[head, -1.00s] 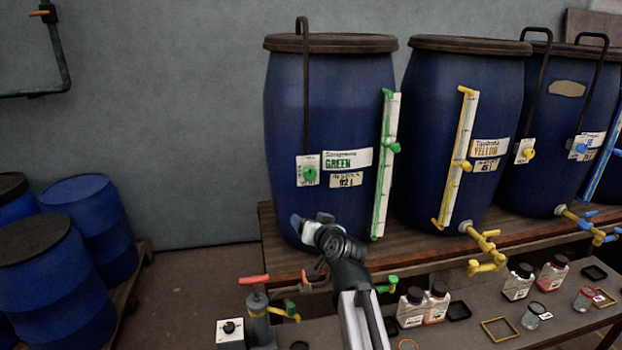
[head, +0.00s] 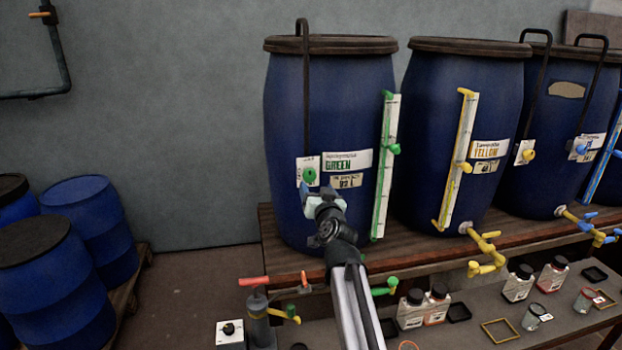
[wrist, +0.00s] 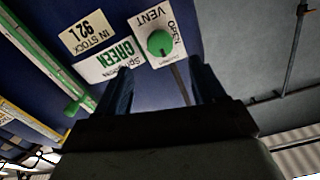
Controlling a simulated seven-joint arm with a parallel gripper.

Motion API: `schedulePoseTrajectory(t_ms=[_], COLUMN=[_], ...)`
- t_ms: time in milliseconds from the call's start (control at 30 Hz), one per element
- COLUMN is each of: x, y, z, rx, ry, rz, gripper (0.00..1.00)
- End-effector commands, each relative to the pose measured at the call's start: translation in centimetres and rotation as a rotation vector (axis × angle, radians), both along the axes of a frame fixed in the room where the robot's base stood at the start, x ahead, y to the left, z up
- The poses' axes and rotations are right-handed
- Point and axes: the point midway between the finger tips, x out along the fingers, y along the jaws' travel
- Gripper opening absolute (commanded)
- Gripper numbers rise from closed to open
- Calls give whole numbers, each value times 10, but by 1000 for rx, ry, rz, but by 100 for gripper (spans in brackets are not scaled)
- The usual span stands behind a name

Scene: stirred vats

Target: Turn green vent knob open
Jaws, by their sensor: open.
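The green vent knob (head: 309,175) sits on a white plate on the front of the left vat, labelled GREEN (head: 330,220). In the wrist view the knob (wrist: 160,43) is round, with a dark mark on it, and its plate reads VENT upside down. My gripper (head: 304,190) is just below the knob in the head view. In the wrist view its two blue fingers (wrist: 157,75) are apart with nothing between them, and the knob lies beyond their tips, roughly between them. I see no contact with the knob.
A green sight gauge (head: 385,165) stands on the vat's right side. A black bent pipe (head: 305,90) runs down to the vent plate. The yellow vat (head: 420,130) stands to the right. Bottles (head: 411,309) stand on the lower bench. Blue drums (head: 90,220) stand at left.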

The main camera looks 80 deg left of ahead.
Motion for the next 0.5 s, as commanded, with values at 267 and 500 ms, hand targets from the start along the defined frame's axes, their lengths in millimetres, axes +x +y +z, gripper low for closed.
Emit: schedulePoseTrajectory(t_ms=[267,500], x=[1,1], y=[55,81], z=[0,0], rx=[-1,0], ry=[0,0], rz=[0,-1], gripper=[69,69])
